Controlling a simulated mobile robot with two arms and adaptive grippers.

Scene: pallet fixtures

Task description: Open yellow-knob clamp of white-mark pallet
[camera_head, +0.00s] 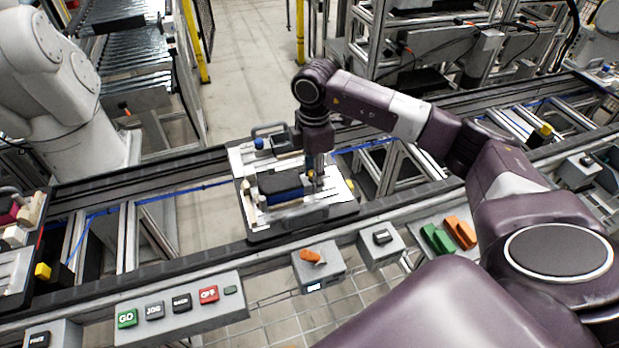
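A pallet (252,216) with a light metal top plate sits on the conveyor in the middle. It carries a dark blue block (279,187) and a blue knob (259,143) near its back left. A small yellow spot (351,185) shows at its right edge; I cannot tell if this is the clamp's knob. My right gripper (317,180) points straight down over the pallet's right half, just right of the block. Its fingertips are small and partly merged with the fixture, so opening and contact are unclear. The clamp's state cannot be made out. My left gripper is out of view.
Another pallet (12,268) stands at the left edge. A button panel (180,308), a box with an orange switch (318,268) and green and orange rockers (448,236) line the conveyor's front. A white robot arm (60,90) stands at left.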

